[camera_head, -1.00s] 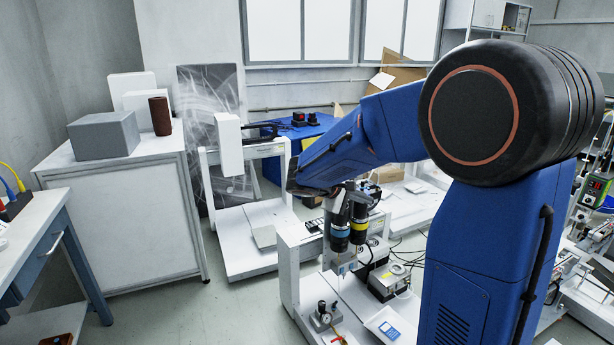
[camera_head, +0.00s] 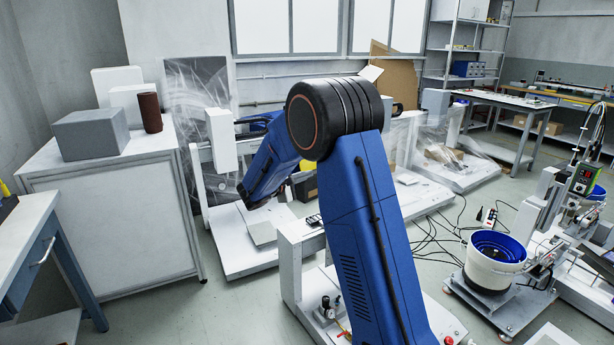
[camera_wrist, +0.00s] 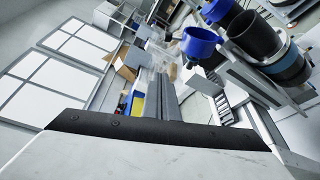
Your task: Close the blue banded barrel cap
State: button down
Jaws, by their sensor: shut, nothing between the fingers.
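In the wrist view a black barrel (camera_wrist: 255,38) with a blue-teal band (camera_wrist: 293,69) is at the upper right, tilted in the picture, its dark round end facing me. I cannot tell its cap from the barrel end for certain. My gripper (camera_wrist: 161,78) points away in the middle of the wrist view, its fingers shut with nothing between them. It is left of the barrel and apart from it in the picture. In the head view my arm hides the barrel, and my fingers cannot be made out.
Blue-lined bowls (camera_wrist: 199,44) show left of the barrel in the wrist view. In the head view, a bowl feeder (camera_head: 496,252) stands at the right. A white cabinet (camera_head: 115,225) with boxes is at the left. Cables cross the floor between my arm and the feeder.

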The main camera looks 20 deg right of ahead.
jog(key=d, duration=0.7)
jog(key=shift+s+d+r, duration=0.25)
dwell(0.5)
